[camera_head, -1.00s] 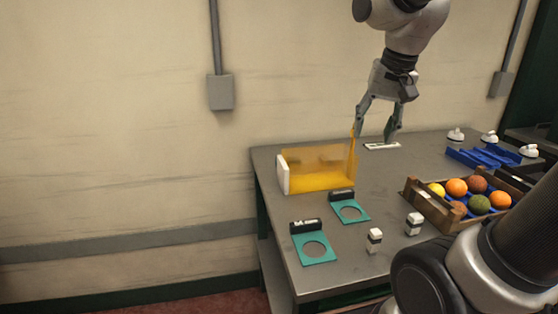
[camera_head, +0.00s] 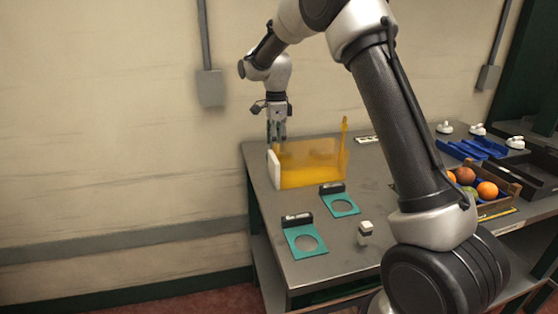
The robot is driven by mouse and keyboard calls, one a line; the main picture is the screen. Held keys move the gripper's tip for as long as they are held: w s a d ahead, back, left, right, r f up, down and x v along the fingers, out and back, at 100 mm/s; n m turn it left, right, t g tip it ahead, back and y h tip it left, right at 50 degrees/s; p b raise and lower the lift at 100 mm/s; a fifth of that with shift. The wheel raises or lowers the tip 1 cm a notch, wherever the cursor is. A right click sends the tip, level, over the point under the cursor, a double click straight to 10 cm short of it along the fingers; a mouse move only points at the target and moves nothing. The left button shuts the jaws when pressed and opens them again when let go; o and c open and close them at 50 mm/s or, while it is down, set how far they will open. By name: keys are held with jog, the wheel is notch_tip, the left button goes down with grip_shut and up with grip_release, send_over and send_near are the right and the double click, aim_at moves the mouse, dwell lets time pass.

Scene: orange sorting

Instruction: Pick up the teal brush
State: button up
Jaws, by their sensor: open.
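I cannot make out a teal brush in the view. My gripper (camera_head: 277,136) points down at the far left of the table, at the rear left of a translucent yellow guard (camera_head: 312,165) with a white left end (camera_head: 274,169). Its fingers are open, with nothing seen between them. The fingertips are small and partly lost against the guard, so I cannot tell whether they touch anything. Two flat teal plates, a nearer one (camera_head: 292,248) and a farther one (camera_head: 331,205), have round holes and black blocks on their back edges.
The grey table (camera_head: 345,262) has free room around the plates. A small white-and-dark block (camera_head: 365,232) stands right of them. A fruit crate (camera_head: 507,187), a blue rack (camera_head: 470,150) and white-topped items (camera_head: 477,129) are at right. My arm hides part of the table.

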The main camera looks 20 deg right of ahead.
aim_at(277, 154)
jog(key=f, duration=0.6)
jog(key=shift+w+d, duration=0.1)
jog(key=shift+w, duration=0.1)
grip_shut()
